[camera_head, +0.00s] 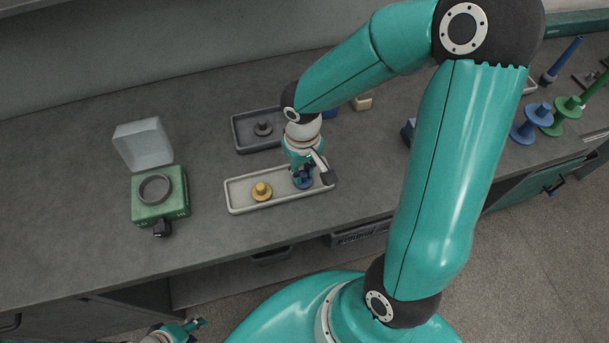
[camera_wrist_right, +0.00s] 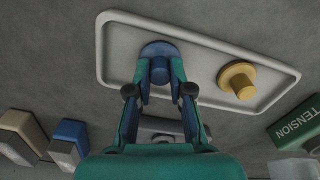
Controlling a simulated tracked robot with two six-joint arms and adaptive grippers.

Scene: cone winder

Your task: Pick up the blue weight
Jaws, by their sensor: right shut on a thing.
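The blue weight (camera_head: 303,181) is in the right part of a pale tray (camera_head: 233,207); it also shows in the right wrist view (camera_wrist_right: 158,50) as a round disc with a narrower knob. My right gripper (camera_head: 310,172) reaches down over it. In the right wrist view its two fingers (camera_wrist_right: 159,80) are shut on the knob from both sides. I cannot tell whether the disc touches the tray floor. A yellow weight (camera_head: 261,190) stands apart in the same tray. My left gripper (camera_head: 192,328) is at the bottom edge, away from the counter objects, its opening unclear.
A green tension box (camera_head: 160,197) with a ring on top and a raised clear lid (camera_head: 143,144) stands left. A dark tray (camera_head: 240,139) with a grey weight (camera_head: 263,128) lies behind the pale tray. Blue and green spools (camera_head: 530,124) stand far right. The counter's left is clear.

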